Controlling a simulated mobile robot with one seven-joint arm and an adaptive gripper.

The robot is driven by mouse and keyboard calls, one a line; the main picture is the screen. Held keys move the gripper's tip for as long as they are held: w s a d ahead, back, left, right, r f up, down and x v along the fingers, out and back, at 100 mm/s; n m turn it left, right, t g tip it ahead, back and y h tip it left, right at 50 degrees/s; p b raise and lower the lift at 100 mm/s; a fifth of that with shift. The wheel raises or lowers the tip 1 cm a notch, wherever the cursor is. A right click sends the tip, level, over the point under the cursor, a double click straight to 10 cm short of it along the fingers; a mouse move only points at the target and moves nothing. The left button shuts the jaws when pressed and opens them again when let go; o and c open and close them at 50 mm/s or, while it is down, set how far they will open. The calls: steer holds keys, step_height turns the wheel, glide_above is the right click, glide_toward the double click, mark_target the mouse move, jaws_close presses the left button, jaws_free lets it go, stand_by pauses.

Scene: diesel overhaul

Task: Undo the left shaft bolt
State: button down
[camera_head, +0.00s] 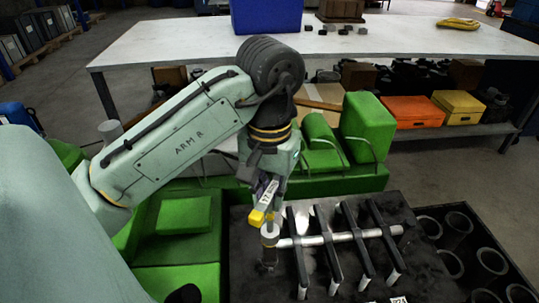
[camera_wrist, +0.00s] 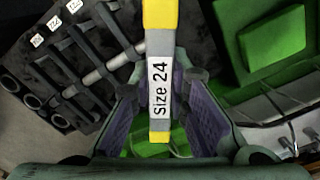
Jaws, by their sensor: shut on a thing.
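My gripper (camera_wrist: 163,125) is shut on a wrench (camera_wrist: 159,45) with yellow ends and a white "Size 24" label. The wrench also shows in the head view (camera_head: 257,217), pointing down beside the left end of a silver shaft (camera_head: 340,237). Several black bars cross this shaft on a dark block (camera_head: 250,285). A grey upright cylindrical part (camera_head: 269,232) stands at the shaft's left end, just below the wrench. I cannot tell whether the wrench touches it. The left shaft bolt cannot be made out clearly. The shaft (camera_wrist: 105,70) is at upper left in the wrist view.
A dark rack with several round cylinders (camera_head: 490,260) stands right of the block. Green blocks (camera_head: 368,125) and green trays (camera_head: 180,250) lie behind and left. A long white table (camera_head: 400,35) stands at the back, with orange (camera_head: 412,110) and yellow (camera_head: 458,105) boxes below.

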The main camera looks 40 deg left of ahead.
steer(key=n, duration=0.4)
steer(key=shift+n, duration=0.4)
steer(key=n, duration=0.4)
steer(key=shift+n, duration=0.3)
steer(key=shift+r, duration=0.1)
